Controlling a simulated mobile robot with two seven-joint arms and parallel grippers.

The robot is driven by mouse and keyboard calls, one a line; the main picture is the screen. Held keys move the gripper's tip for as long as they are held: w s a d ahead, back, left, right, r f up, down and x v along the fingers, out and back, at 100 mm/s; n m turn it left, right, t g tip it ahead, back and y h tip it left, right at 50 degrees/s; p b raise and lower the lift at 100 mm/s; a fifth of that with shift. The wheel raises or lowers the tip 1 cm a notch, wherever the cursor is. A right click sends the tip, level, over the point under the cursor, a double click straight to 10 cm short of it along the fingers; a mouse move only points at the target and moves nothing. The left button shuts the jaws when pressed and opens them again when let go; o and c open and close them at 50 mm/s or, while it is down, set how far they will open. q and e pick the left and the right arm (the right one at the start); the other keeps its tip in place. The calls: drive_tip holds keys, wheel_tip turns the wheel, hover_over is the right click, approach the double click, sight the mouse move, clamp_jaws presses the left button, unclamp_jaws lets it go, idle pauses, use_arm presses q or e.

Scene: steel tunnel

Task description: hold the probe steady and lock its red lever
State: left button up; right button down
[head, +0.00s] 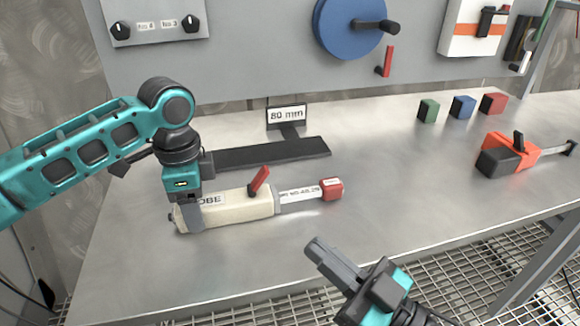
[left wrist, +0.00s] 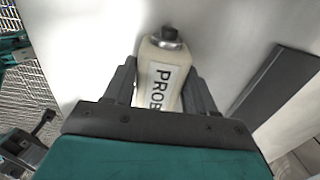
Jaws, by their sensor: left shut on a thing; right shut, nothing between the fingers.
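The probe (head: 238,205) is a cream body lying on the steel table, with a grey slide and a red end block (head: 331,189) at its right. Its red lever (head: 260,180) stands up from the body, tilted to the upper right. My left gripper (head: 187,215) is shut on the probe's left part, partly covering the label. In the left wrist view the probe (left wrist: 160,75) sits between the two fingers, its dark end cap showing. My right gripper (head: 330,258) is shut and empty near the table's front edge, below and right of the probe, apart from it.
A dark bar (head: 265,153) with an "80 mm" sign (head: 287,115) lies behind the probe. Green, blue (head: 462,107) and red blocks stand at the back right. An orange and black tool (head: 508,155) lies far right. The table's middle right is clear.

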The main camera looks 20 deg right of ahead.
drive_tip(key=w+r+n+g+y, duration=0.4)
drive_tip(key=w+r+n+y, duration=0.45)
drive_tip(key=n, duration=0.85)
drive_tip(key=n+g+h, duration=0.5)
drive_tip(key=n+g, duration=0.8)
drive_tip(key=n, duration=1.5)
approach(266, 175)
drive_tip(key=d, duration=0.1)
drive_tip(key=w+d, duration=0.1)
drive_tip(key=d, duration=0.1)
drive_tip(key=shift+d+r, duration=0.15)
drive_tip(key=shift+d, duration=0.1)
drive_tip(key=shift+d+n, duration=0.45)
drive_tip(key=shift+n, duration=0.05)
drive_tip(key=shift+a, duration=0.1)
drive_tip(key=a, duration=0.3)
drive_tip(key=a+f, duration=0.1)
drive_tip(key=a, duration=0.2)
drive_tip(key=a+f, duration=0.1)
drive_tip(key=a, duration=0.2)
drive_tip(key=shift+a, duration=0.4)
